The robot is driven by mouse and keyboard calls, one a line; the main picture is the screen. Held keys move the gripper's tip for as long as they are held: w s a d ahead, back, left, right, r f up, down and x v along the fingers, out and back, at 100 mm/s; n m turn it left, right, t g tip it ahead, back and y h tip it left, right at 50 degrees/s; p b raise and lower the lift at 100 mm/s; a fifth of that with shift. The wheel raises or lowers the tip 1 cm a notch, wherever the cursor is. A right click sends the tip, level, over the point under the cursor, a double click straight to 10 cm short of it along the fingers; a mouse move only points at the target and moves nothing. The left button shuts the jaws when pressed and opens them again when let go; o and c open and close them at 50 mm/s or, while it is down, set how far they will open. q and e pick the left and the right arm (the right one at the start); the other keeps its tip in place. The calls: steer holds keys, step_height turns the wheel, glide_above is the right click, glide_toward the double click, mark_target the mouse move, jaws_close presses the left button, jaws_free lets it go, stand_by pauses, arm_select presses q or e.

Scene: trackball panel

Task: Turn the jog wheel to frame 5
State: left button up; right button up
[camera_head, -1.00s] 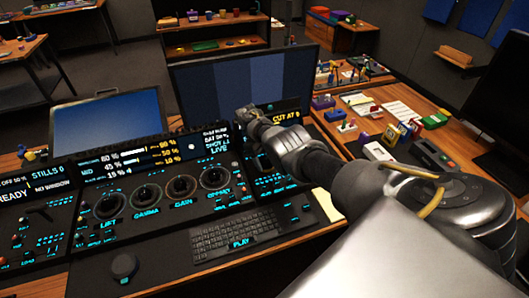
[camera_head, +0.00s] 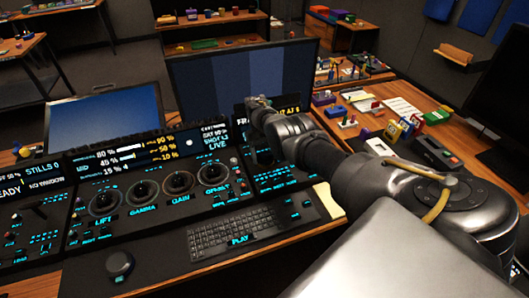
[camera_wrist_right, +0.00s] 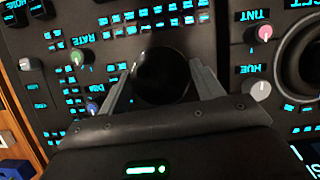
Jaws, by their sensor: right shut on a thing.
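The jog wheel (camera_wrist_right: 160,75) is a dark, round, glossy knob on the black control panel. It sits between the two grey fingers of my right gripper (camera_wrist_right: 163,84) in the right wrist view, and the gripper is shut on it. In the head view my right gripper (camera_head: 264,156) is at the right-hand section of the panel, below the small display (camera_head: 287,106). My wrist covers part of that display's yellow text, so the frame number cannot be read surely. My left gripper is not in view.
Close around the wheel are small knobs, including a green-topped one (camera_wrist_right: 78,58) and a grey one (camera_wrist_right: 258,91), and lit buttons. A large monitor (camera_head: 245,80) stands behind. Small objects crowd the right table.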

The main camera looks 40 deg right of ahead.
stand_by(0.3)
steer(key=o, duration=1)
